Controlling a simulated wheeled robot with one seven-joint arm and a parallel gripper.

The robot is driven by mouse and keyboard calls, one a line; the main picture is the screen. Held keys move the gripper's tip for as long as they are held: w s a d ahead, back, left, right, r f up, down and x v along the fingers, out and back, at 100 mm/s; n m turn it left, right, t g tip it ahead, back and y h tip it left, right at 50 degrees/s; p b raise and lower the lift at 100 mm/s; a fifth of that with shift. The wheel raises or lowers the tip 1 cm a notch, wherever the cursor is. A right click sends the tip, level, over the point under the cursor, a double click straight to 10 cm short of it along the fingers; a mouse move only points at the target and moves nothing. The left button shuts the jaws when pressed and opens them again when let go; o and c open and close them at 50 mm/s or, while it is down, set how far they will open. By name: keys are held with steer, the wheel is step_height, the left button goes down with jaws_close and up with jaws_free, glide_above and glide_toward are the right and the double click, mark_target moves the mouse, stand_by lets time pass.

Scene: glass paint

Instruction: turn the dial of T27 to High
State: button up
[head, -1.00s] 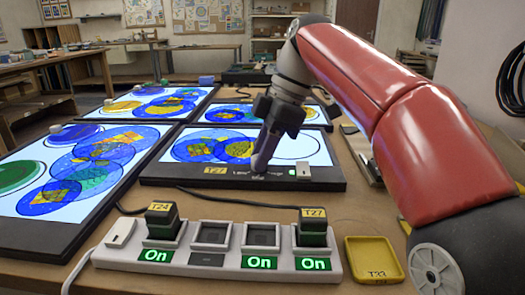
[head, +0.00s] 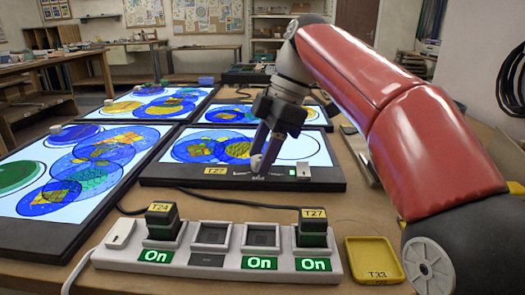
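T27 is the lit panel (head: 318,147) with a black frame in the middle, its yellow tag (head: 215,171) on the front edge. Blue and yellow painted circles show on its glass. My gripper (head: 262,166) points down at the middle of that front edge, where the small, blurred scale lettering is. Two fingers show, slightly apart at the edge. A small white switch with a green light (head: 293,172) sits to the right on the edge.
A white power strip (head: 222,262) lies in front, with plugs tagged T24 (head: 161,222) and T27 (head: 313,228) and several green On labels. A yellow tray (head: 373,262) tagged T33 is at right. Other lit panels (head: 60,195) lie left and behind.

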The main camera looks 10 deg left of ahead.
steer(key=shift+r, duration=0.1)
steer(key=shift+w+d+r, duration=0.1)
steer(key=shift+d+r, duration=0.05)
steer(key=shift+r, duration=0.1)
steer(key=w+d, duration=0.1)
steer(key=d, duration=0.2)
steer(key=w+d, duration=0.2)
steer(key=d, duration=0.2)
steer(key=w+d, duration=0.1)
steer(key=d, duration=0.3)
steer(key=shift+w+r, duration=0.15)
steer(key=shift+d, duration=0.15)
